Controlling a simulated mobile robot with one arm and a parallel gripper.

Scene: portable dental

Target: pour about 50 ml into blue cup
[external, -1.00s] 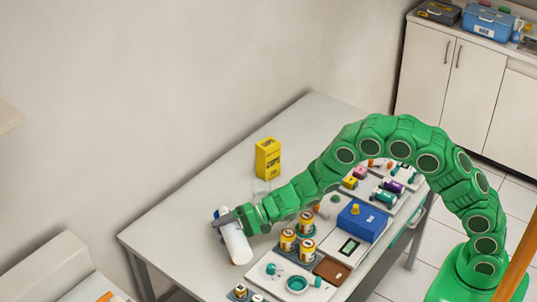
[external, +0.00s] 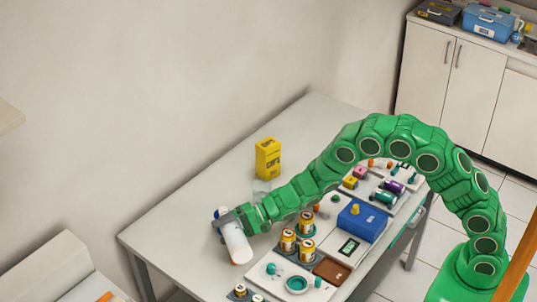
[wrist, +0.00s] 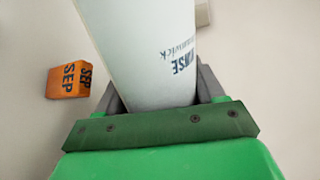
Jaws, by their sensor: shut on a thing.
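A white bottle (external: 236,243) is in my gripper (external: 229,221) over the left end of the table. It is tilted, with its lower end toward the front. In the wrist view, the pale bottle (wrist: 135,40) with dark blue lettering fills the space between my grey fingers (wrist: 160,88). The fingers are shut on it. The bottle's mouth and any liquid flow cannot be made out. I cannot identify a blue cup in either view. A faint clear vessel (external: 261,189) stands behind my wrist, partly hidden by my arm.
A yellow box (external: 267,158) stands at the table's back. Several cans (external: 305,222), a blue box (external: 362,219) and a white tray (external: 268,272) lie to the right of the bottle. An orange box (wrist: 68,82) shows in the wrist view. The table's left part is clear.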

